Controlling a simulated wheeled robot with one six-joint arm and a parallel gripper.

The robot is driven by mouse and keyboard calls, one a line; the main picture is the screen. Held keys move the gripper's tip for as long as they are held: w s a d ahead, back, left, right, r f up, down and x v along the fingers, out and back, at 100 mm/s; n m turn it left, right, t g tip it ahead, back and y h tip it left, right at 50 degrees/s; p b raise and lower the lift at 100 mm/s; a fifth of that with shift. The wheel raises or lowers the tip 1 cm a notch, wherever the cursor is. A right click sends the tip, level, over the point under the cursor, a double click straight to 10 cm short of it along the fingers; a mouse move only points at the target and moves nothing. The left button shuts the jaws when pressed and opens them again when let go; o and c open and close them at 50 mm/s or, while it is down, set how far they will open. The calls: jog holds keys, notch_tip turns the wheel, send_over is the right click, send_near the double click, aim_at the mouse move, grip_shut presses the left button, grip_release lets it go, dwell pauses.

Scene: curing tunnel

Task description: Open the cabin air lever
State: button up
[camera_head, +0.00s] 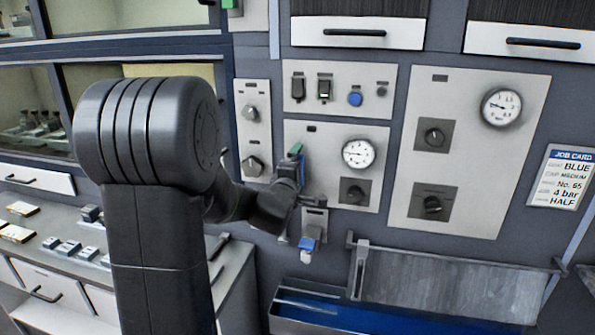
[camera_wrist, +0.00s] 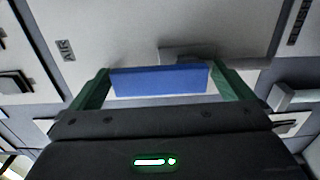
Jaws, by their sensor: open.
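A blue lever handle (camera_wrist: 160,79) with a pale lower edge lies crosswise between the two green fingers of my gripper (camera_wrist: 161,86) in the wrist view. The fingers stand wide apart, one at each end of the handle; I cannot tell whether they touch it. A label reading AIR is on the panel to its left. In the head view my gripper (camera_head: 298,161) is at the left edge of the panel with the gauge (camera_head: 358,154), and only a bit of blue shows beside it. The lever's mount is mostly hidden by my gripper.
A second blue-handled lever (camera_head: 309,243) is on a small plate just below my gripper. Knobs (camera_head: 354,191) and switches (camera_head: 325,88) surround it. A blue trough (camera_head: 330,312) with a grey flap (camera_head: 440,285) is below. A job card (camera_head: 563,177) hangs at the right.

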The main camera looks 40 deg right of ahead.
jog(key=b+v, duration=0.2)
jog(key=v, duration=1.1)
jog(key=shift+s+a, duration=0.25)
jog(key=p+x, duration=0.2)
jog(key=x, duration=1.1)
jog(key=shift+w+d, duration=0.3)
